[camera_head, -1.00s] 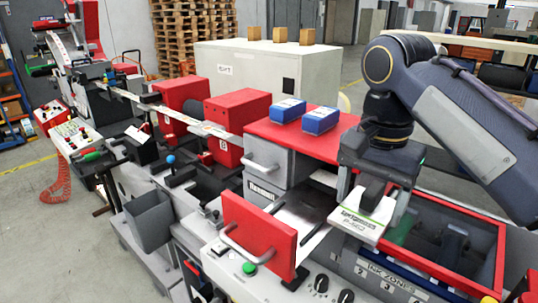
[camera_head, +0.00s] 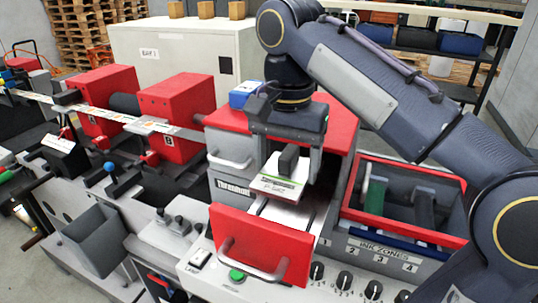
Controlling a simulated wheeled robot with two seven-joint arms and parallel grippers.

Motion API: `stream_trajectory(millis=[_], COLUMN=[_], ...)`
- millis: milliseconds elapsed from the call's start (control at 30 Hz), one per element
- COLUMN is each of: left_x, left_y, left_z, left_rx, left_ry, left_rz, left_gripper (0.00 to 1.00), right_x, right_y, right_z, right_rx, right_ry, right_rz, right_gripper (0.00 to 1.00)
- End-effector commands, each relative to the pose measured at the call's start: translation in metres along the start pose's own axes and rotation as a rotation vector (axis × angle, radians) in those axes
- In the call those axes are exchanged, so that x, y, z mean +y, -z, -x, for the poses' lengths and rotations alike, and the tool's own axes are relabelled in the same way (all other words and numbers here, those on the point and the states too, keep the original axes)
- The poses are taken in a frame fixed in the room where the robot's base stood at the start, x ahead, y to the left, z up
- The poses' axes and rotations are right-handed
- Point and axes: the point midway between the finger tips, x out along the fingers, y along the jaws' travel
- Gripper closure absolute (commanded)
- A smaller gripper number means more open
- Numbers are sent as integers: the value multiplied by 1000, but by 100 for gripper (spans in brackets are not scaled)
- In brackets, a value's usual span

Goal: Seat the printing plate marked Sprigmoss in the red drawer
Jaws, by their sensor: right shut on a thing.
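My right gripper (camera_head: 287,163) is shut on the printing plate (camera_head: 277,188), a pale plate with a green stripe and a dark upright grip block. Its printed lettering is too small to read surely now. The plate is held over the rear part of the open red drawer (camera_head: 260,245). The drawer's red front with a grey handle faces the viewer, and its grey bed (camera_head: 290,212) shows partly below the plate. I cannot tell whether the plate touches the bed. My left gripper is not in view.
A closed grey drawer (camera_head: 232,160) with a label lies behind left of the plate. A blue box (camera_head: 245,93) rests on the red cabinet top, close to my gripper. A red-rimmed ink bin (camera_head: 405,190) stands right. Knobs and a green button (camera_head: 236,275) sit in front.

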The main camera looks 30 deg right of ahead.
Motion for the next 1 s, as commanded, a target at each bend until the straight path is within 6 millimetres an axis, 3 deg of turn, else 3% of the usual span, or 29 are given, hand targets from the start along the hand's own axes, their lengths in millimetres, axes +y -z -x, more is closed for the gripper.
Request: stream_trajectory(millis=[167, 567, 1000], left_x=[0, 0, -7], left_y=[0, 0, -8], left_z=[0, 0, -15], left_rx=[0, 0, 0], left_ry=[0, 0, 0], left_rz=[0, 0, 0], left_gripper=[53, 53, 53], right_x=[0, 1, 0], right_y=[0, 0, 0], right_z=[-6, -45, -86], right_rx=[1, -1, 0], right_ry=[1, 0, 1], right_rz=[-1, -2, -1], right_gripper=[59, 59, 59])
